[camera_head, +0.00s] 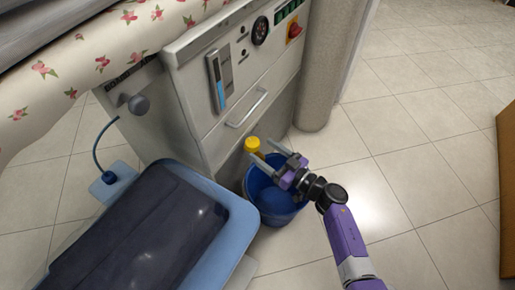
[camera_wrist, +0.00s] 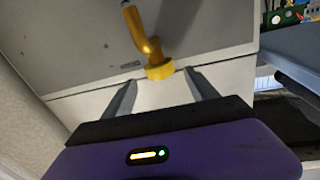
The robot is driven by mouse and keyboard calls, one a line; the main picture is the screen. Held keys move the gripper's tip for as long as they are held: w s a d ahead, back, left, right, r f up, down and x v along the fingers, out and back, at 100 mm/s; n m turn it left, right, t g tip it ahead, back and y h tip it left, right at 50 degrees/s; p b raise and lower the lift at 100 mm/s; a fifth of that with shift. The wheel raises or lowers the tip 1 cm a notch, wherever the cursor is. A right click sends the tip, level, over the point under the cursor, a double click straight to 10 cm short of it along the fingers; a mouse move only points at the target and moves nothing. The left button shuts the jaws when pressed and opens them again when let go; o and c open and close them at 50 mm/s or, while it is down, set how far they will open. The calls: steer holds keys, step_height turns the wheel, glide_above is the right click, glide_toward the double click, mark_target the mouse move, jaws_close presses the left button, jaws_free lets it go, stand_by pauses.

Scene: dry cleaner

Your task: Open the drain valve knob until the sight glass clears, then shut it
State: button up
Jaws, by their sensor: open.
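The yellow drain valve knob (camera_head: 252,143) is low on the front of the grey machine. In the wrist view the knob (camera_wrist: 158,69) sits at the end of a yellow pipe. My gripper (camera_head: 262,150) is open, its two fingers pointing at the knob from the right. In the wrist view the fingertips (camera_wrist: 159,78) lie to either side of and just below the knob; I cannot tell whether they touch it.
A blue bucket (camera_head: 250,185) stands on the floor under my gripper. A blue-rimmed cart or bin (camera_head: 236,215) with a dark top is to its left. A drawer handle (camera_head: 247,108) sticks out above the knob. Tiled floor (camera_head: 430,150) is free to the right.

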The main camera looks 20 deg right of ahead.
mark_target(259, 145)
steer(key=shift+b+x, duration=0.5)
steer(key=shift+x, duration=1.1)
steer(key=c, duration=1.4)
steer(key=shift+o, duration=0.2)
steer(key=shift+w+d+r+n+g+y+p, duration=0.15)
steer(key=shift+n+g+y+p, duration=0.15)
steer(key=shift+n+y+p, duration=0.15)
steer(key=shift+w+d+n+g+y+p, duration=0.1)
steer(key=shift+n+g+y+p, duration=0.2)
steer(key=shift+y, duration=0.25)
steer(key=n+g+y, duration=0.2)
steer(key=shift+w+d+f+y+b, duration=0.1)
steer(key=shift+f+y+b, duration=0.15)
steer(key=shift+y+b, duration=0.1)
steer(key=shift+n+g+y+b, duration=0.3)
steer(key=shift+n+g+y, duration=0.25)
steer(key=shift+g, duration=0.05)
